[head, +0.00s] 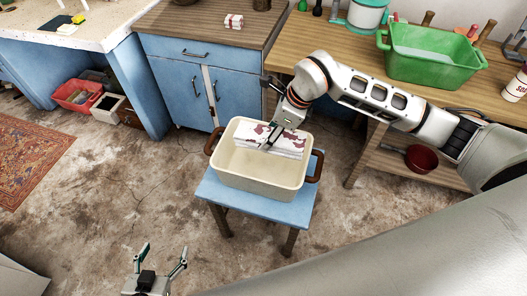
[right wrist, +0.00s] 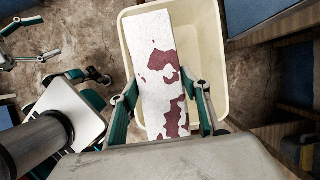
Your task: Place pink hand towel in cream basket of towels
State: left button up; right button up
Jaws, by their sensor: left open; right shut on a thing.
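The cream basket (head: 243,176) with brown side handles stands on a small blue table. A folded white towel with dark red patches (head: 292,147) is inside its rim at the far side. No plain pink towel shows. My right gripper (head: 272,138) reaches down into the basket and is shut on this towel. In the right wrist view my right gripper (right wrist: 166,95) has a finger on each long side of the towel (right wrist: 158,60), with the basket (right wrist: 207,40) below. Whether the towel touches the basket floor is unclear. My left gripper (head: 160,258) is open and empty at the bottom, away from the basket.
The blue table (head: 240,200) stands on bare stained floor. A wooden counter with a blue cabinet (head: 180,85) is behind, bearing a small white-and-red folded item (head: 233,21). A green tub (head: 430,68) stands on the wooden bench at right.

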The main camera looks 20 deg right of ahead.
jog(key=shift+f, duration=0.45)
notch_tip(320, 180, down, 15)
jog(key=shift+r+b, duration=0.15)
jog(key=shift+b, duration=0.6)
jog(key=shift+f+b, duration=0.4)
jog(key=shift+f, duration=1.95)
pick_arm(q)
notch_tip(320, 180, down, 2)
jog(key=shift+s+a+f, duration=0.1)
pick_arm(e)
jog(key=o, duration=0.8)
jog(key=shift+f, duration=0.1)
pick_arm(q)
jog(key=shift+f, duration=0.1)
pick_arm(e)
jog(key=o, duration=0.4)
